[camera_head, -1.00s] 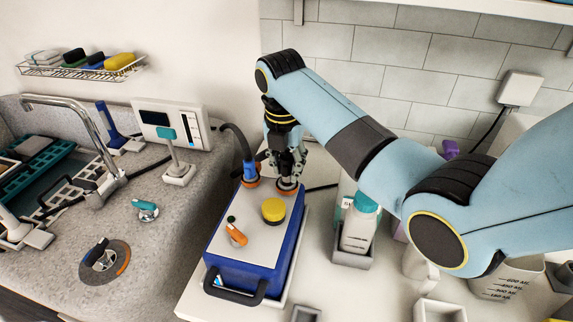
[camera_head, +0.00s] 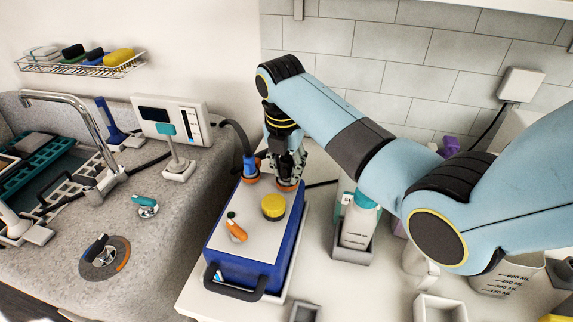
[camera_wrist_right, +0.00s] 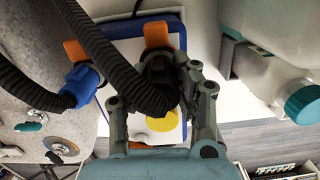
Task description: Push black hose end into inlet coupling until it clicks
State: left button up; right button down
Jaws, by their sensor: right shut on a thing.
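The blue box (camera_head: 232,267) with a white top stands on the right counter. The inlet coupling (camera_head: 287,187) shows as an orange ring at the top's back right; an orange tab of it shows in the wrist view (camera_wrist_right: 157,33). My right gripper (camera_head: 287,168) is just above this ring, pointing down. It is shut on the black hose end (camera_wrist_right: 157,72), which is mostly hidden by the fingers and the hose. The hose end looks upright and at the coupling; I cannot tell how deep it sits. My left gripper is not in view.
A blue hose end (camera_head: 250,166) with a black hose stands in another orange coupling close left. A yellow knob (camera_head: 273,206) and an orange lever (camera_head: 236,231) are in front. A teal-capped bottle (camera_head: 357,225) stands to the right, and the sink area is left.

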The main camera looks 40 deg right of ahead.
jog(key=shift+f, duration=0.25)
jog(key=c, duration=1)
grip_release()
jog(key=shift+o, duration=0.2)
jog(key=r, duration=0.8)
jog(key=a+r, duration=0.1)
jog(key=r, duration=0.3)
jog(key=shift+s, duration=0.3)
jog(key=shift+f, duration=0.1)
jog(key=o, duration=1)
jog(key=shift+c, duration=0.2)
